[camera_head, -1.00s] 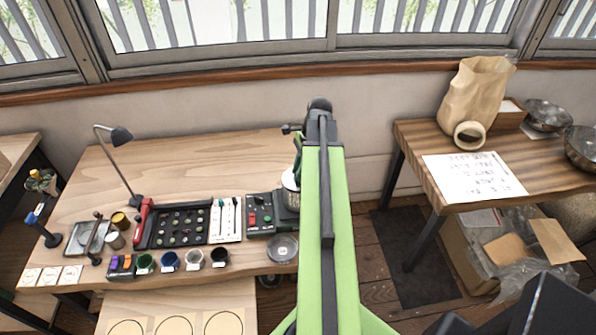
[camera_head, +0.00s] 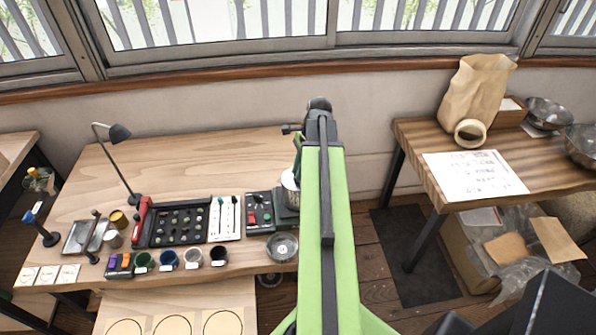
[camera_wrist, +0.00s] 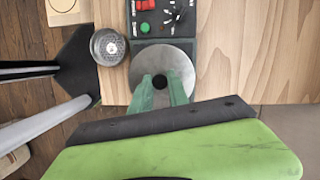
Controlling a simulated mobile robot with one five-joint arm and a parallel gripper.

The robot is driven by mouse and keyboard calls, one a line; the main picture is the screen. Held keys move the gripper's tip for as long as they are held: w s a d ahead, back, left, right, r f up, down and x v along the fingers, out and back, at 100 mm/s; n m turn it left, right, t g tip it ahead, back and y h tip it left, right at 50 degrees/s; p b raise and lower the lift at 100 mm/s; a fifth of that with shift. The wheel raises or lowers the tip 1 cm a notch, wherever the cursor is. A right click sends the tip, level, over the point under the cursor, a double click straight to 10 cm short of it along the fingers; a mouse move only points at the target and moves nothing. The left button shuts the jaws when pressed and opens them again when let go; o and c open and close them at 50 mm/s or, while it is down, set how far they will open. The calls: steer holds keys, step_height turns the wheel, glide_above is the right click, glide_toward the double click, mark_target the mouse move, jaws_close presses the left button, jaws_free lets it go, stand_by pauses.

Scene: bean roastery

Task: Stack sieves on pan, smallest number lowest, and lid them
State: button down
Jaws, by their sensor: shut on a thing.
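My gripper (camera_wrist: 160,84) is shut on the dark knob at the centre of a round silver lid (camera_wrist: 162,54), seen from above in the wrist view. In the head view my green arm hides most of the gripper and the lid. A silver cylinder (camera_head: 289,189) shows just left of the arm, over a dark base (camera_head: 287,214). I cannot tell individual sieves, numbers or the pan, nor whether the lid rests on anything. A small round metal dish (camera_head: 282,246) lies at the bench's front edge; it also shows in the wrist view (camera_wrist: 108,46).
A control box (camera_head: 261,213) with red and green buttons stands left of the cylinder. Further left are a black tray (camera_head: 178,224), several cups and a lamp (camera_head: 120,134). The bench's back is clear. A side table with a paper bag (camera_head: 474,97) stands right, beyond a floor gap.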

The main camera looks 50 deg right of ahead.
steer(key=c, duration=1.5)
jaws_free()
steer(key=shift+c, duration=0.2)
steer(key=shift+r, duration=0.1)
steer(key=p+v, duration=1)
steer(key=shift+r+p, duration=0.35)
steer(key=shift+r, duration=0.05)
